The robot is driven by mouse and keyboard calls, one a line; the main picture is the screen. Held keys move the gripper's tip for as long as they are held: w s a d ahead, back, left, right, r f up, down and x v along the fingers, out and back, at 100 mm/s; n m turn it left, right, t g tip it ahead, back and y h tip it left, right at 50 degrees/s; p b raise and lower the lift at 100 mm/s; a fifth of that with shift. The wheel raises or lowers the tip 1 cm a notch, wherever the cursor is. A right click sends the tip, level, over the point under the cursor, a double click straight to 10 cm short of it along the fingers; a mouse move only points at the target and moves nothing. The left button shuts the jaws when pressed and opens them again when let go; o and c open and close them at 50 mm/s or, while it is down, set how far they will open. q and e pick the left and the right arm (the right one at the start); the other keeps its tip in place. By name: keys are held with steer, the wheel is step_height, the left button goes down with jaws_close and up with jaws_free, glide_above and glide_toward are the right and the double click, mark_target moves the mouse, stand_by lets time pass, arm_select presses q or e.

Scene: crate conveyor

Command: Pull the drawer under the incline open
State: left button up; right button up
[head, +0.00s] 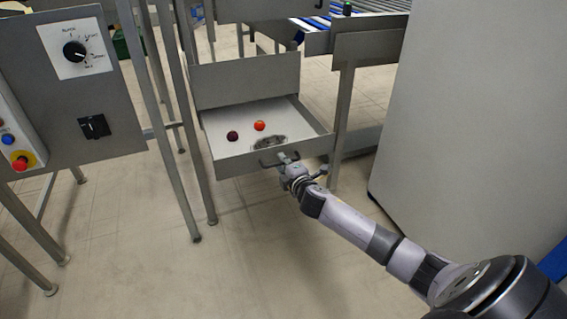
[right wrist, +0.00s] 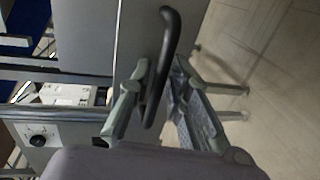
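The drawer (head: 236,166) under the incline is pulled out, showing its pale inside floor. A dark round fruit (head: 232,136), an orange-red one (head: 260,126) and a grey, flat, unclear thing (head: 268,143) lie in it. My right gripper (head: 289,164) is at the dark handle (head: 272,161) on the drawer's front. In the right wrist view the black bar handle (right wrist: 168,40) passes between the converging fingers (right wrist: 160,75), which appear shut on it. My left gripper is out of view.
A grey control panel (head: 108,68) with a dial and red button stands at left. A large grey cabinet (head: 455,120) stands close on the right. Metal legs (head: 342,125) flank the drawer. The floor (head: 240,265) before it is clear.

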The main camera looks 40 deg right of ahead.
steer(key=v, duration=1.2)
stand_by(0.5)
